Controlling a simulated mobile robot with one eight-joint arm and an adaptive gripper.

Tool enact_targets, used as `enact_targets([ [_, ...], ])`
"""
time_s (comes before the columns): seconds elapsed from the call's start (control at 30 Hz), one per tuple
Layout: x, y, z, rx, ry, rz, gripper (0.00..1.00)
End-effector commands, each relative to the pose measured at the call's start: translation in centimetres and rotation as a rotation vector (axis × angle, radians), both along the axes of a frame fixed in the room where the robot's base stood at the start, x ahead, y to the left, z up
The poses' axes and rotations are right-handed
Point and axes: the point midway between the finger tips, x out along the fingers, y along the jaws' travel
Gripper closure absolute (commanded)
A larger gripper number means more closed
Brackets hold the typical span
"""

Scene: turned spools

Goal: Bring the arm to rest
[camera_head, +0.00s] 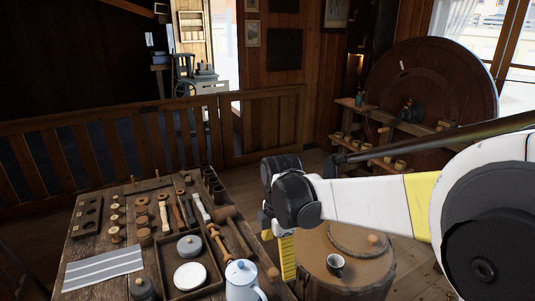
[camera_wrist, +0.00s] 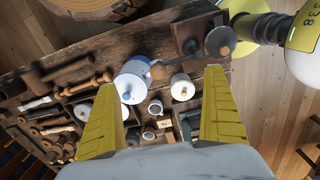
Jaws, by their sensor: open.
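My gripper (camera_wrist: 160,80) is open in the wrist view, with its two yellow fingers spread wide and nothing held between them. It hangs above the workbench, with the white pot (camera_wrist: 131,88) and a white lidded jar (camera_wrist: 182,87) below and between the fingers. In the head view my gripper (camera_head: 279,240) points down at the right edge of the workbench (camera_head: 75,245), in front of the round stump table. The arm reaches in from the right. One finger is mostly hidden in the head view.
The bench holds turned spools (camera_head: 116,222), a mallet (camera_head: 231,228), a compartment tray (camera_head: 170,277), a striped cloth (camera_head: 104,268) and a white pot (camera_head: 243,281). A mug (camera_head: 335,265) stands on the stump table (camera_head: 318,283). A wooden railing (camera_head: 150,140) and large wheel (camera_head: 440,85) stand behind.

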Motion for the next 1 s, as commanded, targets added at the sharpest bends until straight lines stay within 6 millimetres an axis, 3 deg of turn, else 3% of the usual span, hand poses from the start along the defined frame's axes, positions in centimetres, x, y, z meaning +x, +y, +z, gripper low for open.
enact_targets([
  [0.2,-3.8,-4.9,3.2,0.072,-0.124,-0.449,0.01],
  [0.4,-8.4,-9.2,4.7,0.198,-0.242,-0.934,0.01],
  [0.7,-14.9,-14.0,3.4,0.465,-0.363,-1.584,0.01],
  [0.83,-16.4,-15.0,2.6,0.557,-0.382,-1.75,0.01],
  [1.0,-17.1,-15.4,2.2,0.61,-0.389,-1.839,0.01],
])
